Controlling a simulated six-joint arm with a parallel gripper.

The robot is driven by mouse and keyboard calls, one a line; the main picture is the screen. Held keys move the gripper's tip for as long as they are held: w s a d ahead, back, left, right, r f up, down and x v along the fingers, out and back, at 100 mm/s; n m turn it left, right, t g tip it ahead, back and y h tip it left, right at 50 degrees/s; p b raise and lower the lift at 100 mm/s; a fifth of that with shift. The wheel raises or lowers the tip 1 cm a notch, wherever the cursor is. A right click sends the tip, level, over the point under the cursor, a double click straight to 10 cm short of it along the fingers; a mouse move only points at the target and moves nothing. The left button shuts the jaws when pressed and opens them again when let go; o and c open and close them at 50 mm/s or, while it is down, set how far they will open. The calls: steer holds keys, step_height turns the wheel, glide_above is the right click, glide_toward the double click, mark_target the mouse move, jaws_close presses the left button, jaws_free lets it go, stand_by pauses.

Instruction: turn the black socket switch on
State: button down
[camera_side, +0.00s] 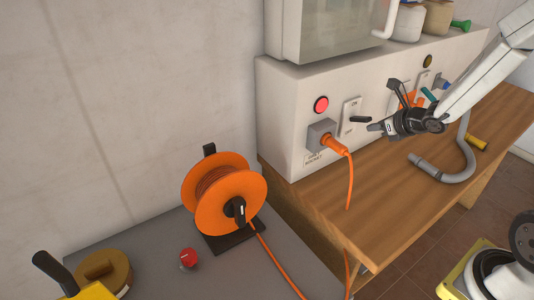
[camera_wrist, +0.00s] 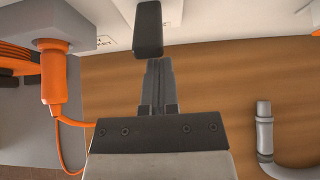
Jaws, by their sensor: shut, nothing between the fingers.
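The black switch lever (camera_side: 360,119) sticks out from a white switch plate (camera_side: 350,112) marked ON, on the front of the white box. In the wrist view the black lever (camera_wrist: 148,30) is a dark upright bar just beyond my fingertips. My gripper (camera_side: 372,127) is shut and empty, with its tips close to the lever's end. In the wrist view my gripper (camera_wrist: 155,64) has its fingers together, right at the bar's lower end. I cannot tell whether they touch it. A red round lamp (camera_side: 321,104) is left of the plate.
A grey socket (camera_side: 320,132) with an orange plug (camera_side: 334,144) and cable sits left of my gripper. A grey bent hose (camera_side: 455,177) lies on the wooden table (camera_side: 395,190) to the right. An orange cable reel (camera_side: 205,205) stands at the left. The table front is mostly clear.

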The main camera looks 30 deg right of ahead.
steer(key=shift+f, duration=0.1)
steer(key=s+f+v, duration=0.1)
steer(key=f+v, duration=0.1)
steer(key=v, duration=0.7)
steer(key=shift+s+r, duration=0.15)
steer(key=shift+s, duration=0.15)
stand_by(0.7)
stand_by(0.4)
